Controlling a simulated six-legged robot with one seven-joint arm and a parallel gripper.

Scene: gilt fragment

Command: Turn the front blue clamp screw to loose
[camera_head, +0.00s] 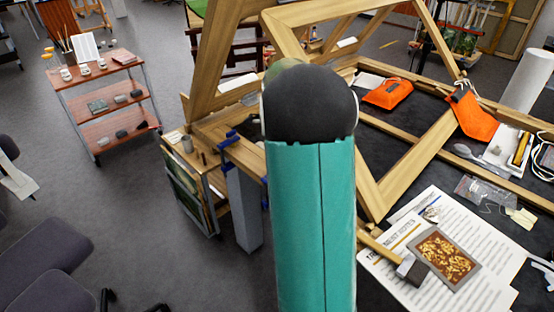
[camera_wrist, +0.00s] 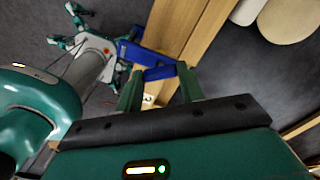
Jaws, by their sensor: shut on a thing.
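In the wrist view, a blue clamp (camera_wrist: 140,52) sits on the edge of a pale wooden beam (camera_wrist: 185,35). My gripper (camera_wrist: 159,72) has its two green fingers on either side of a blue bar at the clamp's near end. The fingers are shut on this blue clamp screw, with its ends at the fingertips. The screw's thread and how tight it is cannot be made out. In the head view, blue clamps (camera_head: 228,138) show at the corner of the wooden frame (camera_head: 230,155). My teal arm hides the gripper there.
A dark worktable right of my arm holds orange pouches (camera_head: 388,92), printed sheets (camera_head: 400,285), a gilt fragment (camera_head: 447,258) and a hammer (camera_head: 412,270). Wooden beams rise around my arm. A shelf cart (camera_head: 105,95) stands at the left, with open grey floor beside it.

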